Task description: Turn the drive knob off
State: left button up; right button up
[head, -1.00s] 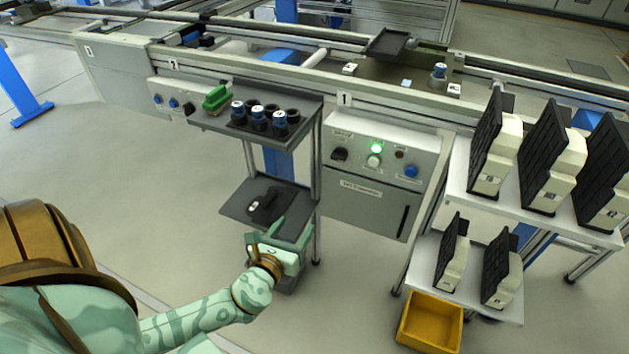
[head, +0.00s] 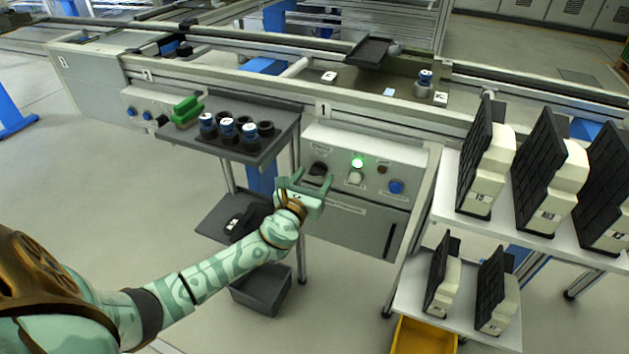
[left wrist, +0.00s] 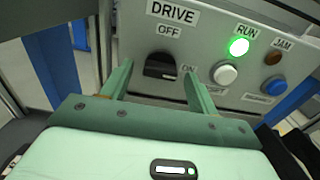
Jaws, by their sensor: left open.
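The black drive knob (head: 318,168) sits at the left of the grey control panel (head: 408,163). In the left wrist view the knob (left wrist: 160,66) lies under the labels DRIVE and OFF, with ON at its lower right; its exact pointing is hard to tell. The green RUN lamp (left wrist: 239,46) is lit; it also shows in the head view (head: 358,162). My left gripper (head: 312,181) is open and empty in front of the panel. In the left wrist view its fingers (left wrist: 158,85) stand apart, either side of the knob's lower part, seemingly short of it. My right gripper is out of view.
A white button (left wrist: 225,74), a dark JAM lamp (left wrist: 273,55) and a blue button (left wrist: 274,86) sit right of the knob. A shelf (head: 270,145) with blue-topped parts stands left, and a rack (head: 450,205) with black-and-white units stands right.

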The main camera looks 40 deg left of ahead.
pick_arm(q)
jog(key=shift+w, duration=0.1)
jog(key=c, duration=1)
